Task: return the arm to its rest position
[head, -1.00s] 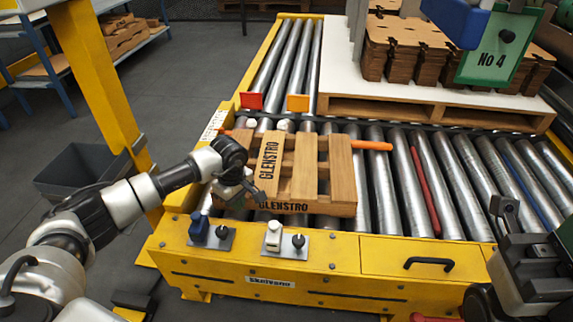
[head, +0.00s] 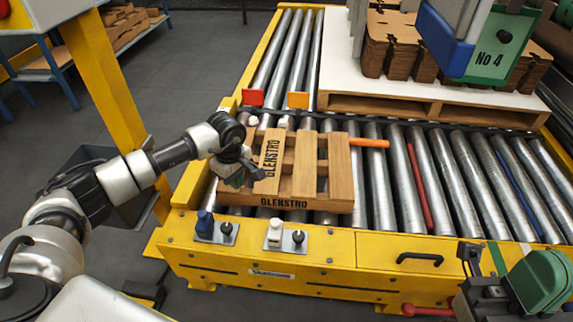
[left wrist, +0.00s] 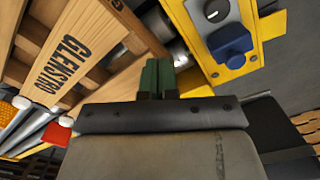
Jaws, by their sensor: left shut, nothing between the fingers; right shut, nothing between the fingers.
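My left arm reaches in from the left of the head view. Its gripper (head: 240,176) is over the left edge of a wooden GLENSTRO pallet (head: 305,180) on the rollers. In the left wrist view the green fingers (left wrist: 160,78) are together with nothing between them, and the pallet (left wrist: 75,35) lies to their upper left. I cannot tell whether they touch the pallet. My right gripper (head: 484,258) shows at the lower right of the head view, near the yellow frame's front edge, empty. Part of it is cut off.
A yellow-framed roller conveyor (head: 340,250) carries knobs and a blue button (head: 205,222) along its front. An orange rod (head: 370,143) is at the pallet's back right. A white-topped pallet (head: 430,95) holds brown stacks. A yellow post (head: 110,90) stands at left.

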